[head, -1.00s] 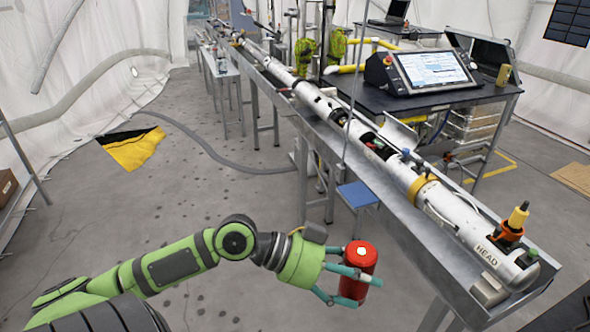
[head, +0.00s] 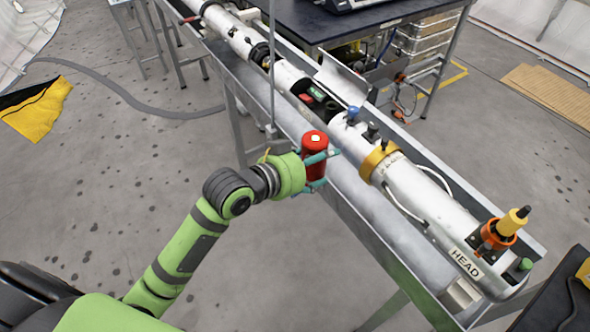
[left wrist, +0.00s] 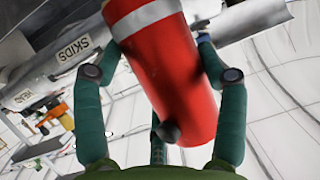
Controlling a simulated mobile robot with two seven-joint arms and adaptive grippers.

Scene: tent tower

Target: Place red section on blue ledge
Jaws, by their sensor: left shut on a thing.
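The red section (head: 314,160) is a red cylinder with a pale top, upright in the head view. My left gripper (head: 322,170) is shut around it, with teal fingers on its side, and holds it at the near edge of the long metal trough. In the left wrist view the red section (left wrist: 165,75) fills the middle between the fingers, with a white band and a dark knob on it. I cannot see the blue ledge now; the gripper and arm may cover it. My right gripper is not in view.
A long metal trough (head: 400,230) carries a white tube (head: 425,190) marked HEAD, with a yellow-orange fitting (head: 505,228) at its near end. A thin upright post (head: 272,65) stands just behind my gripper. A dark table (head: 350,22) is behind.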

